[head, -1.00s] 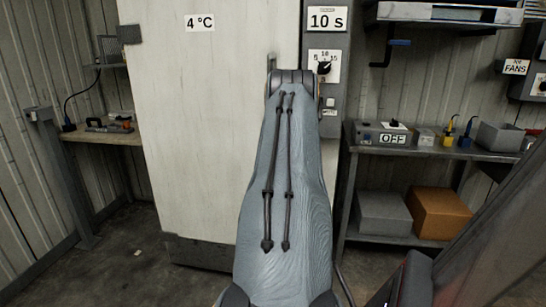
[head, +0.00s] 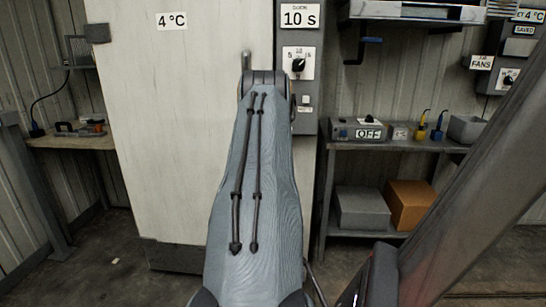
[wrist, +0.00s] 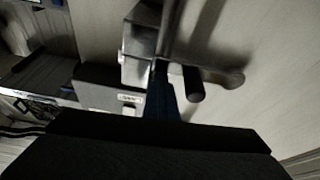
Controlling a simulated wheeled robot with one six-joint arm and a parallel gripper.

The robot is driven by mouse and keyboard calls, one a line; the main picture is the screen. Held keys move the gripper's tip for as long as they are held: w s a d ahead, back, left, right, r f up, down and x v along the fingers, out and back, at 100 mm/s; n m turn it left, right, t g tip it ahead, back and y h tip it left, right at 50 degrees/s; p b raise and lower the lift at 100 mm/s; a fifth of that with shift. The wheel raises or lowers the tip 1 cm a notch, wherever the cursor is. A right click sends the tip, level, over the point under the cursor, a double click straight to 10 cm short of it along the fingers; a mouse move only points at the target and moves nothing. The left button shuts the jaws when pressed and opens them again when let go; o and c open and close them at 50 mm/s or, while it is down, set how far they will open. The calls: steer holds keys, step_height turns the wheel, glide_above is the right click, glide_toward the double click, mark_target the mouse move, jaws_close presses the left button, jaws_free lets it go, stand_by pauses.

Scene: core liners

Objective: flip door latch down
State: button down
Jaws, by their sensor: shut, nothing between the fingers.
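The white door (head: 165,120) stands ahead in the head view, marked 4 °C. A grey upright metal piece (head: 246,60), probably part of the latch, shows above the end of my arm near the door's right edge. In the wrist view a grey metal latch fitting (wrist: 140,40) sits against the pale door, with a bar and a dark rounded peg (wrist: 193,84). My gripper (wrist: 161,92) shows as dark narrow fingers, shut and empty, close to the fitting. I cannot tell whether they touch. My arm hides the gripper and most of the latch in the head view.
A grey control panel with a dial (head: 298,64) and a 10 S sign stands right of the door. A shelf (head: 400,146) with an OFF box and small items is farther right, boxes below. A workbench (head: 70,141) is at the left. The visible floor is mostly clear.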

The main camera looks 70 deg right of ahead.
step_height(320, 180, up, 5)
steer(key=p, duration=0.2)
steer(key=f+b+v, duration=0.1)
steer(key=b+v, duration=0.1)
steer(key=v, duration=0.8)
steer(key=shift+w, duration=0.1)
